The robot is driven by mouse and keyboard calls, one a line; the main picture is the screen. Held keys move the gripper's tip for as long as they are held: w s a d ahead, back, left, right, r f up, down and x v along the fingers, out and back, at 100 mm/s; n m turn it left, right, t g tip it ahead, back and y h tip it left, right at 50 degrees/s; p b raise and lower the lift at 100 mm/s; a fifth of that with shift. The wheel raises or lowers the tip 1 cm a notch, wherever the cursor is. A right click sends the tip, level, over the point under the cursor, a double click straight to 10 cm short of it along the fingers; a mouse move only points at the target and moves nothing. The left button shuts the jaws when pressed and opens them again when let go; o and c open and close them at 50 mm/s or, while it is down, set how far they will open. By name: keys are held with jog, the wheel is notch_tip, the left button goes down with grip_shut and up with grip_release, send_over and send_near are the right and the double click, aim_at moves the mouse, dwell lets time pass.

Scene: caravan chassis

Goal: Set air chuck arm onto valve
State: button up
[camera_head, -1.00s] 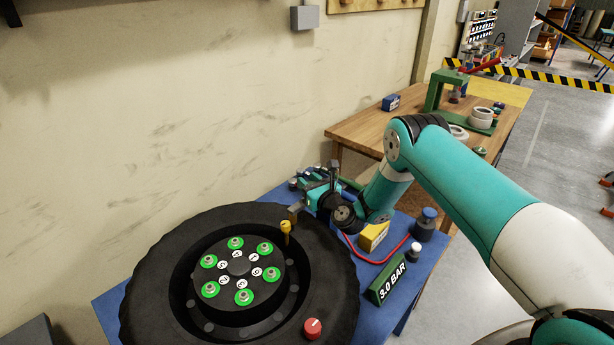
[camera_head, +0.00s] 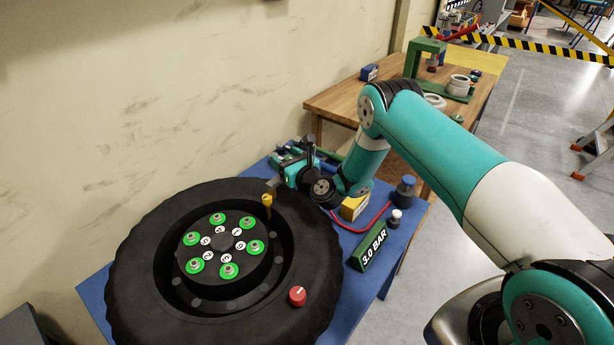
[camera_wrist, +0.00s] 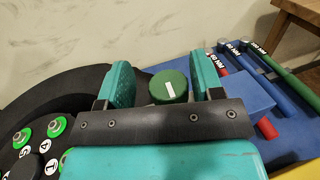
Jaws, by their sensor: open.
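The yellow valve-like piece (camera_head: 267,203) stands upright at the tyre's inner rim in the head view. I cannot tell for sure whether it is the valve or the chuck arm. The black tyre (camera_head: 140,270) lies flat on the blue table. My gripper (camera_head: 277,181) is low over the tyre's far right edge, just behind the yellow piece. In the wrist view my gripper (camera_wrist: 164,82) is open, with a teal finger on each side of a round green knob (camera_wrist: 168,87) with a white mark. Whether the fingers touch the knob is unclear; its lower part is hidden.
A red hose (camera_head: 365,227) runs to a blue-grey device (camera_head: 403,193). A green "3.0 BAR" block (camera_head: 368,248) and a yellow box (camera_head: 354,207) stand right of the tyre. A red knob (camera_head: 297,296) sits at the tyre's front. Torque tools (camera_wrist: 270,62) lie behind.

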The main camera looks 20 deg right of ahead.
jog(key=shift+f+b+v, duration=0.2)
jog(key=shift+b+v, duration=0.3)
jog(key=shift+v, duration=0.6)
jog(key=b+v, duration=1.4)
jog(key=b, duration=1.2)
jog(key=shift+s+d+r+b, duration=0.2)
jog(key=shift+d+r+b, duration=0.05)
jog(key=shift+b, duration=0.05)
